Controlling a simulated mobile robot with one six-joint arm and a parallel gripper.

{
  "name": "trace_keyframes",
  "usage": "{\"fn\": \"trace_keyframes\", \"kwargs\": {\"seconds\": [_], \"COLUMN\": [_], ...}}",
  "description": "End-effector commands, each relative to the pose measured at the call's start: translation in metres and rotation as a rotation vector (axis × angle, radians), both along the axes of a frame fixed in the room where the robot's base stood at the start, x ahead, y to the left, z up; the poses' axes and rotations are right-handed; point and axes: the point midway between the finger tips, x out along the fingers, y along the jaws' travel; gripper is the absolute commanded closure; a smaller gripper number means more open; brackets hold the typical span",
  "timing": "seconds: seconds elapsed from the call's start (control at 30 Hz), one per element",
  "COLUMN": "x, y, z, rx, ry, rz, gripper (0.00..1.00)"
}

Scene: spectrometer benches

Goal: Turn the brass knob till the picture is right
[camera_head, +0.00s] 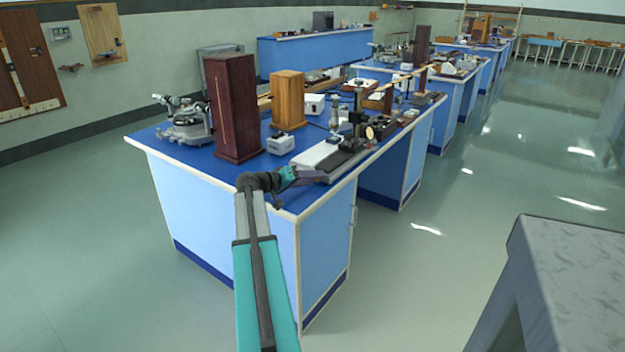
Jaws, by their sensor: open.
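A black upright instrument (356,118) stands near the front right edge of the blue-topped bench (170,151). A small round brass-coloured part (370,132) shows on its right side; it is too small to tell for sure that it is the brass knob. My gripper (324,174) reaches over the bench's near corner, in front of the instrument and apart from the round part. It is open, though its fingers look small and dark here. No picture that the knob adjusts can be made out.
A tall dark red wooden box (233,110) and a lighter wooden box (287,101) stand left of the instrument. A grey slab (575,265) stands at right. The floor between is clear.

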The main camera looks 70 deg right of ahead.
Motion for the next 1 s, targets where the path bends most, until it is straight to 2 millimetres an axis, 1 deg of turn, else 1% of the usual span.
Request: {"fn": "trace_keyframes", "kwargs": {"seconds": [0.27,0.7,0.8,1.0], "x": [0.017,0.052,0.057,0.064], "y": [0.029,0.087,0.096,0.107], "z": [0.008,0.027,0.030,0.034], "rx": [0.000,0.001,0.001,0.001], "ry": [-0.001,0.000,-0.001,0.000], "rz": [0.003,0.002,0.001,-0.001], "gripper": [0.57,0.57,0.57,0.57]}}
